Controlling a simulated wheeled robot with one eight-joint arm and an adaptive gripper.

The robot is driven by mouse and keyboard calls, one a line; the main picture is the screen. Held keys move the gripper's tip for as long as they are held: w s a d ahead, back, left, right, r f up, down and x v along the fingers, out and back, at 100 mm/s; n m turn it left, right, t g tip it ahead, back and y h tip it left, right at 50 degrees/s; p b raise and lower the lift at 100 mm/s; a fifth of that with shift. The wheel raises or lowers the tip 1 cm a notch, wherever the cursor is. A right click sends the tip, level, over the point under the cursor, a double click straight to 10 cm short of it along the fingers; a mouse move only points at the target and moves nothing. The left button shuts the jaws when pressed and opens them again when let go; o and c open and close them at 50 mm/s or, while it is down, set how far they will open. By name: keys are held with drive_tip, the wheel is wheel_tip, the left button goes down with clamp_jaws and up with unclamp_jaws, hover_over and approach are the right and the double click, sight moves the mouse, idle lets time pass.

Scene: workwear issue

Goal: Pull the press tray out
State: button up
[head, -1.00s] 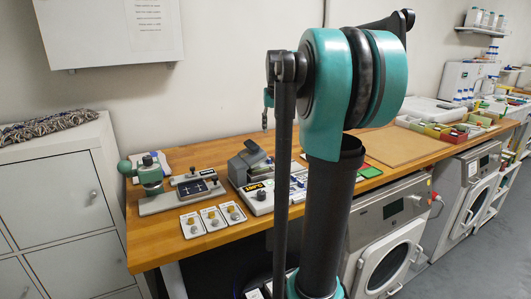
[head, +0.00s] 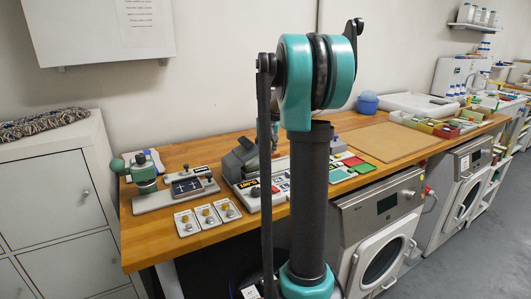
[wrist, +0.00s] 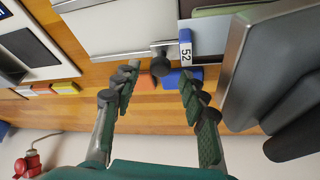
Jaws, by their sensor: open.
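The press (head: 238,160) stands on the wooden bench in the head view, dark grey on a pale base with a yellow-lettered display. My arm partly hides it. In the wrist view, a pale flat panel (wrist: 112,28), which looks like the press tray, has a dark round knob (wrist: 160,66) on a grey bracket at its edge. My gripper (wrist: 158,82) is open, its two fingers apart on either side of the knob. Nothing is visibly held, and I cannot tell whether a finger touches the knob. In the head view the gripper is mostly hidden behind my arm.
A blue tag marked 52 (wrist: 185,47) is beside the knob. A large dark grey body (wrist: 270,60) rises close at right in the wrist view. Small switch plates (head: 207,217) sit at the bench's front edge. A brown board (head: 388,141) lies farther right.

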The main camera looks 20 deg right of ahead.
drive_tip(key=shift+x, duration=0.95)
clamp_jaws()
